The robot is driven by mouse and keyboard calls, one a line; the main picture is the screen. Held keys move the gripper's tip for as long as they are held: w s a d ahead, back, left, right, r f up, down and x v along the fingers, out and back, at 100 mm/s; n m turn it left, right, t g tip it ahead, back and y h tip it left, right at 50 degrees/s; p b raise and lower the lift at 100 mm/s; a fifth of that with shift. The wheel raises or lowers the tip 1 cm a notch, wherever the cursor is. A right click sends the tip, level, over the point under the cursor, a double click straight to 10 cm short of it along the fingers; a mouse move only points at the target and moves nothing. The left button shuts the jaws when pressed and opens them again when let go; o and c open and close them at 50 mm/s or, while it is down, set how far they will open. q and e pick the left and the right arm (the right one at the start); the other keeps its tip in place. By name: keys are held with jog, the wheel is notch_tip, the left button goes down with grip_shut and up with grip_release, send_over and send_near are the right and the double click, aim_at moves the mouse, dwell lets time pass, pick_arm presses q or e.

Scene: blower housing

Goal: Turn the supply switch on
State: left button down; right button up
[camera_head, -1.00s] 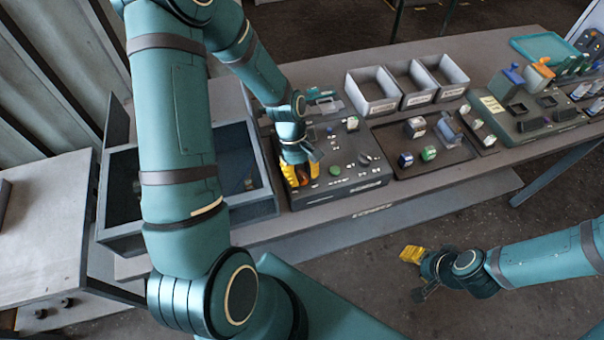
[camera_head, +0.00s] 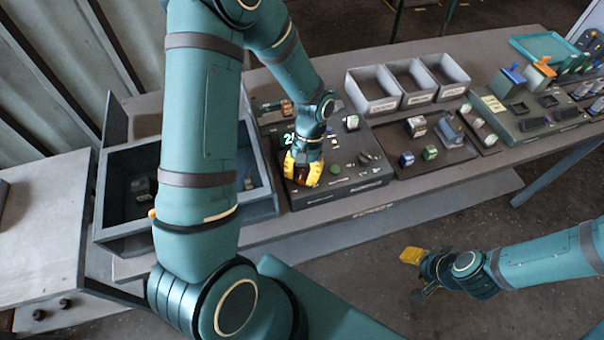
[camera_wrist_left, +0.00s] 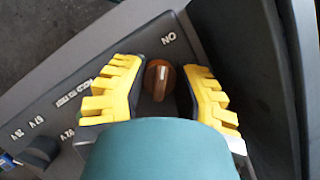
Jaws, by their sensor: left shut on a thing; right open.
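The supply switch (camera_wrist_left: 160,79) is an orange-brown round knob with a pale pointer line, on the dark grey control panel (camera_head: 348,186). An "ON" mark is printed near it in the left wrist view. My left gripper (camera_head: 302,178) is down at the panel's near left part, its yellow fingers on either side of the knob. The pointer line runs nearly straight up in the wrist view. My right gripper (camera_head: 411,256) is open and empty, in front of the table and clear of it.
A green button (camera_head: 335,169) and other controls sit right of my left gripper. A dark open box (camera_head: 262,205) stands left of the panel. Three grey bins (camera_head: 375,107) stand behind, and a tray (camera_head: 440,170) with small parts lies to the right.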

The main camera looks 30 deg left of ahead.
pick_arm(q)
jog(key=shift+s+f+m, duration=0.1)
jog(key=shift+m, duration=0.5)
jog(key=shift+y, duration=0.3)
jog(key=c, duration=0.6)
grip_release()
jog(key=shift+c, duration=0.2)
jog(key=v, duration=1.2)
jog(key=shift+s, duration=0.1)
